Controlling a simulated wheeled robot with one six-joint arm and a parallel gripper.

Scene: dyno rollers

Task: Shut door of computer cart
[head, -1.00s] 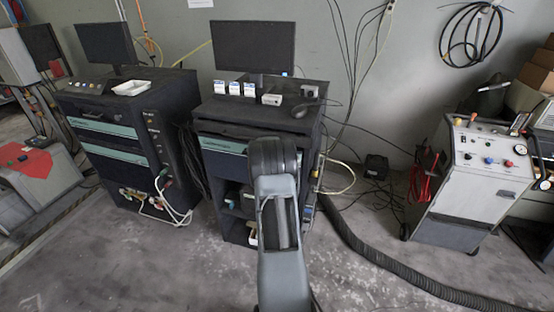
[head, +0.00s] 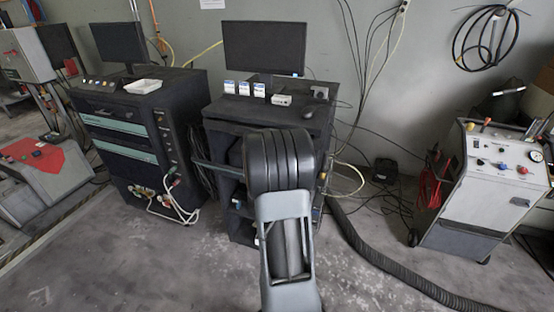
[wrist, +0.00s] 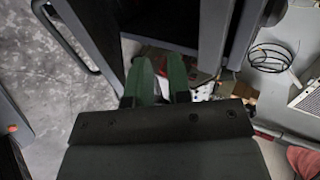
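The computer cart (head: 222,113) is the dark cabinet under the middle monitor in the head view. A dark door-like panel (head: 216,169) stands out from its front left, partly hidden by my arm. In the wrist view, a dark panel with a long bar handle (wrist: 66,42) at upper left appears to be this door, standing open. My gripper (wrist: 160,64) has two green fingers with a gap between them, with nothing clearly held. It is in front of the cart's opening, between dark panels; contact cannot be told. In the head view my arm hides the gripper.
A second dark cabinet (head: 118,105) with a monitor stands left of the cart. A grey machine with gauges (head: 484,190) stands at right. A thick black hose (head: 388,265) and loose cables lie right of the cart. Bare floor is in front.

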